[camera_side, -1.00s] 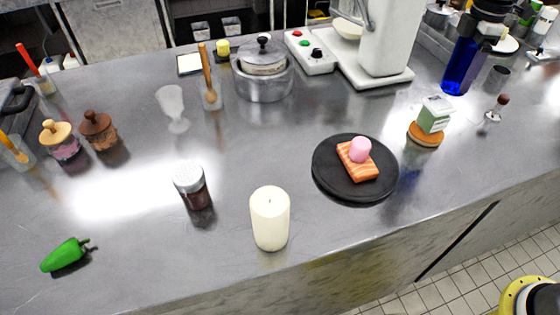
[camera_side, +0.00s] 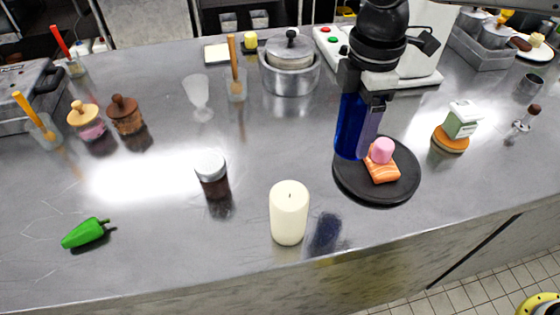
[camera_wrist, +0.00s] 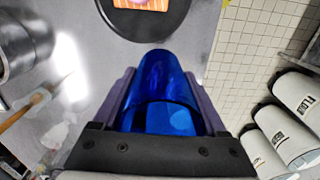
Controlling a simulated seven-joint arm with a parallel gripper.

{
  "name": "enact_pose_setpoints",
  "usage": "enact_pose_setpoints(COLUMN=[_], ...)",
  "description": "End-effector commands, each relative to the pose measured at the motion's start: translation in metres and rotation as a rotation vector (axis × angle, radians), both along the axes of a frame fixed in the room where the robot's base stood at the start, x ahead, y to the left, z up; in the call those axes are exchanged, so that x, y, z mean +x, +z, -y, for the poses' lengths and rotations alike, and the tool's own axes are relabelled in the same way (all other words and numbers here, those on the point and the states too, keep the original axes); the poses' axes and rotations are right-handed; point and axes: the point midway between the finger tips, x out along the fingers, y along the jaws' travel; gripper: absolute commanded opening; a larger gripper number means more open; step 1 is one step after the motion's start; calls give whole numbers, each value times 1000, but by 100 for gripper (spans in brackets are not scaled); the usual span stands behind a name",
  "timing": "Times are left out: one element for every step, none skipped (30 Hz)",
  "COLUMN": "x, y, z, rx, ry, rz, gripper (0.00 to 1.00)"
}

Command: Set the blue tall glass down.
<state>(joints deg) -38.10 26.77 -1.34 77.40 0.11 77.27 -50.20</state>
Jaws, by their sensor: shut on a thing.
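The blue tall glass (camera_side: 349,128) is upright and held in the air at the left edge of the black plate in the side view. A dark blue reflection shows on the counter below it, beside the candle. My gripper (camera_side: 366,98) is shut on the glass. In the wrist view the glass (camera_wrist: 165,85) sits between the two fingers of my gripper (camera_wrist: 164,105). The glass's exact height above the counter cannot be told.
The black plate (camera_side: 385,196) holds a salmon piece (camera_side: 382,170) and a pink item (camera_side: 382,150). A white candle (camera_side: 289,213) stands near the front edge. A dark jar (camera_side: 213,176) is left of it.

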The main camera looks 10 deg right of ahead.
Motion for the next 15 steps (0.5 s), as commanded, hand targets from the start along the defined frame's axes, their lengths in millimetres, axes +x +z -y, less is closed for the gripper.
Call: enact_pose_setpoints(x=[-4, -5, -5, -4, -2, 2, 6, 10, 16, 21, 25, 31, 35, 39, 44], y=[0, 0, -1, -2, -4, -7, -9, -12, -15, -18, -20, -23, -26, -28, -31], z=[-6, -8, -11, -14, -16, -20, -23, -27, -31, -35, -38, -43, -46, -49, -54], rx=[0, 0, 0, -1, -1, -1, -2, -2, -1, -1, 0, 0, 0, 0, 0], ry=[16, 21, 26, 29, 30, 31, 31, 31, 30, 30, 30, 30, 30, 30, 30], rz=[1, 1, 0, 0, 0, -1, -1, -1, -1, 0, 0, 0, 0, 0, 1], gripper=[7, 7, 7, 7, 7, 7, 7, 7, 7, 7, 7, 7, 7, 7, 7])
